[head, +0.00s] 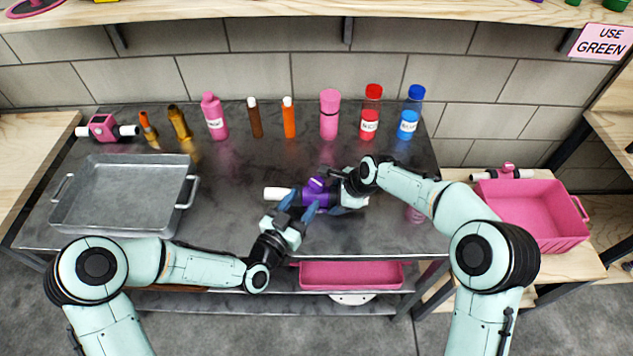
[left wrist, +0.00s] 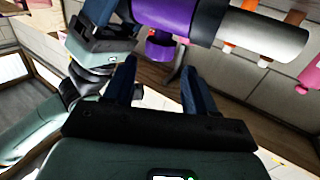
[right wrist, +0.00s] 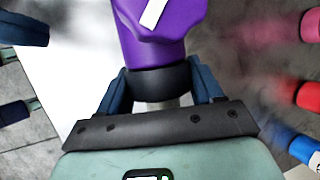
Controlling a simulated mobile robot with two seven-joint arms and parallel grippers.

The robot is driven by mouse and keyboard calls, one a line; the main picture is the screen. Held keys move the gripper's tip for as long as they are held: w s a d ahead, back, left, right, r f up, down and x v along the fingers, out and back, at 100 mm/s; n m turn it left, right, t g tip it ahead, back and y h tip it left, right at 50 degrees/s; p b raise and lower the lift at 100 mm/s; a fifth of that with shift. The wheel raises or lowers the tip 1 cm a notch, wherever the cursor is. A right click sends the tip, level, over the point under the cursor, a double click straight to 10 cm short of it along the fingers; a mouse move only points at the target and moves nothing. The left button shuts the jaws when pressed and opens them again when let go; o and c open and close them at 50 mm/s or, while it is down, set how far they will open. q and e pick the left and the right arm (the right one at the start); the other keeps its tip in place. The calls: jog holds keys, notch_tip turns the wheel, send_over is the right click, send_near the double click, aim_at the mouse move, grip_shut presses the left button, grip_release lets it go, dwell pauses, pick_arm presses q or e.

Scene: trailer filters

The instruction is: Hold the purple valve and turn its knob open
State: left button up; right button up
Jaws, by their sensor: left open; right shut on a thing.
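The purple valve (head: 311,193) is in the middle of the dark metal table, with a white pipe end (head: 277,193) on its left. My right gripper (head: 350,197) is shut on the valve's right end. In the right wrist view its fingers (right wrist: 158,88) close around the black collar below the purple body (right wrist: 165,50). A white stripe shows on the purple part at the top there. My left gripper (head: 299,206) is open and empty in front of the valve. In the left wrist view a purple knob (left wrist: 160,45) shows beyond the open fingertips (left wrist: 160,72), apparently apart from them.
A grey metal tray (head: 125,195) is on the table's left. Several bottles and tubes stand along the back, including a pink bottle (head: 214,118). A pink bin (head: 535,215) is at the right, with another pink bin (head: 350,275) below the table. The table between tray and valve is clear.

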aim_at(313, 189)
pick_arm(q)
jog(key=x, duration=0.7)
jog(key=shift+w+d, duration=0.1)
jog(key=shift+w, duration=0.05)
jog(key=c, duration=0.7)
